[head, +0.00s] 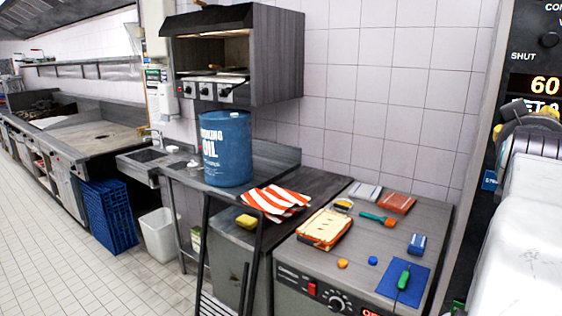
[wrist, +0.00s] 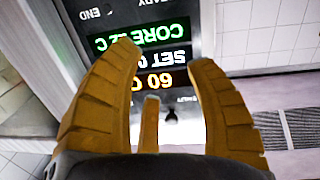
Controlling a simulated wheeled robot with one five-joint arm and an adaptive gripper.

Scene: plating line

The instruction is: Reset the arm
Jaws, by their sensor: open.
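My gripper (wrist: 160,55) shows in the wrist view with its two ribbed tan fingers spread apart. It is open, and nothing is between the fingers. Beyond them is a dark display panel (wrist: 88,62) with green and orange lit text, seen upside down. In the head view my white arm fills the right edge, in front of the same dark panel (head: 541,61), which reads "SHUT" and "60". My gripper's fingertips cannot be made out in the head view.
A grey counter (head: 330,277) holds a tan tray (head: 325,228), a green-handled tool on a blue mat (head: 416,272), a teal-handled brush (head: 378,219) and small blocks. A blue oil drum (head: 226,150) stands left of a striped cloth (head: 275,202).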

